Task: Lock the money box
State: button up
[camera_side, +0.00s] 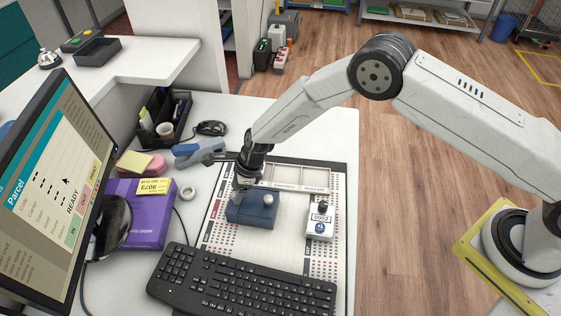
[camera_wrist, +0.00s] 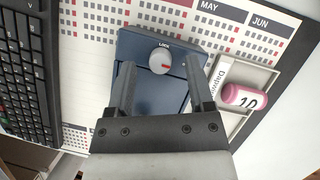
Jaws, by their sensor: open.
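The money box (camera_side: 250,211) is a dark blue box on the calendar mat. In the wrist view, the money box (camera_wrist: 135,43) carries a round grey knob (camera_wrist: 158,60) with a red mark, and the word LOCK beside it. The red mark points to the lower right in that view, not at the word. The knob also shows in the side view (camera_side: 268,199). My gripper (camera_side: 239,192) is above the left part of the box. In the wrist view, my gripper (camera_wrist: 160,75) is open, its fingers on either side of the knob and apart from it.
A white card-like item marked 9002 (camera_side: 320,220) lies right of the box. A shallow tray (camera_wrist: 262,78) holds a pink cylinder (camera_wrist: 244,96).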

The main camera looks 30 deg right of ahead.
jog(key=shift+w+a+f, duration=0.1)
jog(key=shift+a+f, duration=0.1)
jog(key=shift+f, duration=0.35)
grip_shut()
